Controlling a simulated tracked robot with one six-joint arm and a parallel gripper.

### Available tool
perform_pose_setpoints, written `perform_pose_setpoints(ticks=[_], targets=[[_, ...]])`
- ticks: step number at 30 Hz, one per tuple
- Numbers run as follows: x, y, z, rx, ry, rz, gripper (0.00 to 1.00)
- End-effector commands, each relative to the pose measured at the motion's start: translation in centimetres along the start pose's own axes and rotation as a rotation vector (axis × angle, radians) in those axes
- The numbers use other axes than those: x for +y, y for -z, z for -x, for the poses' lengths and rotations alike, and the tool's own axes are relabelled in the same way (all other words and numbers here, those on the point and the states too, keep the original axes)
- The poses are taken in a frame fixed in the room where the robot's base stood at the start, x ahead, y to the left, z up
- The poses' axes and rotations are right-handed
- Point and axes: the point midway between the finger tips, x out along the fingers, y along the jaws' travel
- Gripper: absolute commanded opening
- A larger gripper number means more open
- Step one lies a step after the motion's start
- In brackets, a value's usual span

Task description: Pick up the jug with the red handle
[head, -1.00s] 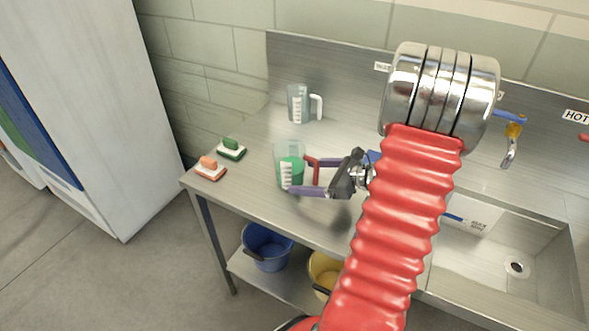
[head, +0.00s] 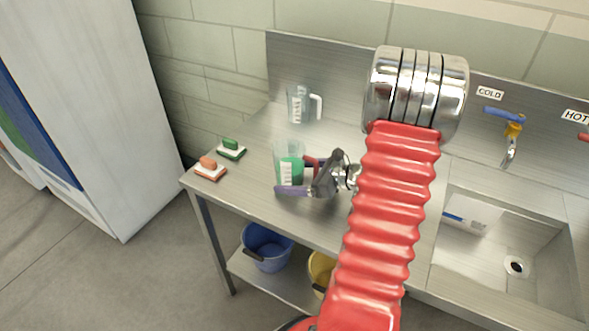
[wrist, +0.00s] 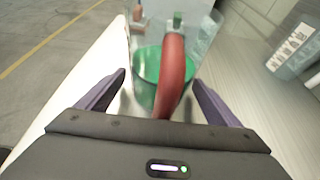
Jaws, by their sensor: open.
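The jug with the red handle (head: 288,170) stands on the steel counter, clear-walled with green liquid inside and a white scale on its side. In the wrist view its red handle (wrist: 171,75) faces me and lies between the two purple fingers of my gripper (wrist: 158,90), with space on both sides. The green liquid (wrist: 150,66) shows behind the handle. In the head view my gripper (head: 296,178) is at the jug's right side, and its near finger crosses in front of the jug's lower part. My gripper is open. In the head view it hides most of the handle.
A second jug with a white handle (head: 300,103) stands behind on the counter (head: 255,178). Two brushes, green (head: 231,148) and orange (head: 210,169), lie at the left. A sink (head: 500,245) is at the right. A blue bucket (head: 267,247) and a yellow bucket (head: 320,270) sit below.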

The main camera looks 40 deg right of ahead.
Motion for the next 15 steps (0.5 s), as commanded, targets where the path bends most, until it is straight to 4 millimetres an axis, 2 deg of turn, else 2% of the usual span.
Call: perform_pose_setpoints(ticks=[2, 15], targets=[[0.0, -0.01, 0.01, 0.0, 0.0, 0.0, 0.87], [0.0, -0.01, 0.01, 0.0, 0.0, 0.0, 0.56]])
